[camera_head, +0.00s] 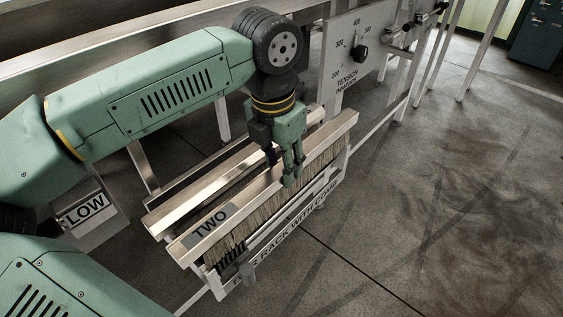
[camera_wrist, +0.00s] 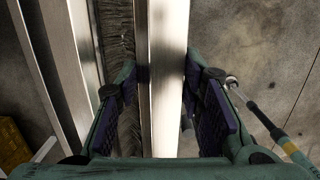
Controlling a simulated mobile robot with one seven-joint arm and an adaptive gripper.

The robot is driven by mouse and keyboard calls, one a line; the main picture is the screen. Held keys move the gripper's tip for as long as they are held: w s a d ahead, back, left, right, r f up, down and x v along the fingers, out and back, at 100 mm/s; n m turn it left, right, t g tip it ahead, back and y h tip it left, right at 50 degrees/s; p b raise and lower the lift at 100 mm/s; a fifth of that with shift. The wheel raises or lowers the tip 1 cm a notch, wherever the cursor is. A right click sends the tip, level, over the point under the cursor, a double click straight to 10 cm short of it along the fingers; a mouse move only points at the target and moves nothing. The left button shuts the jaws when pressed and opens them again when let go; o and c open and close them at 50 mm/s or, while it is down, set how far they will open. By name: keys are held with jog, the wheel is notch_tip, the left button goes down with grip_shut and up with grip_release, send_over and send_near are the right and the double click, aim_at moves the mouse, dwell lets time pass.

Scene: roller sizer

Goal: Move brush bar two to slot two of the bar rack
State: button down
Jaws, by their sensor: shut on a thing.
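Brush bar two is a long silver bar (camera_head: 262,196) with bristles below and a plate marked TWO at its near left end. My gripper (camera_head: 289,176) is shut on it near mid-length. In the wrist view the bar (camera_wrist: 167,70) runs lengthwise between the fingers of my gripper (camera_wrist: 167,112). The bar rack (camera_head: 307,212), with white lettering rail partly hidden, lies under and just in front of the bar. I cannot tell whether the bar rests in a slot or hangs above the rack. The slot numbers are hidden.
Another long metal piece (camera_head: 190,189) runs parallel close behind the bar. A LOW sign (camera_head: 87,208) stands at left and a tension panel (camera_head: 357,55) at the back. A yellow crate (camera_wrist: 12,146) shows in the wrist view. The floor at right is clear.

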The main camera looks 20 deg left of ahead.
aim_at(281, 164)
jog(key=shift+f+b, duration=1.2)
jog(key=shift+f, duration=0.2)
jog(key=c, duration=1)
grip_release()
notch_tip(281, 164, up, 3)
jog(key=p, duration=0.2)
jog(key=shift+p, duration=0.4)
jog(key=shift+r+p, duration=0.4)
jog(key=shift+p, duration=0.4)
notch_tip(281, 164, up, 6)
jog(key=p, duration=0.5)
jog(key=shift+p, duration=0.4)
jog(key=w+d+r+p, duration=0.2)
jog(key=w+d+r, duration=0.4)
jog(key=w, duration=0.4)
jog(key=w+d+r+p, duration=0.2)
jog(key=w+d+r, duration=0.5)
jog(key=w, duration=0.3)
jog(key=shift+w+r, duration=0.2)
jog(key=shift+r, duration=0.55)
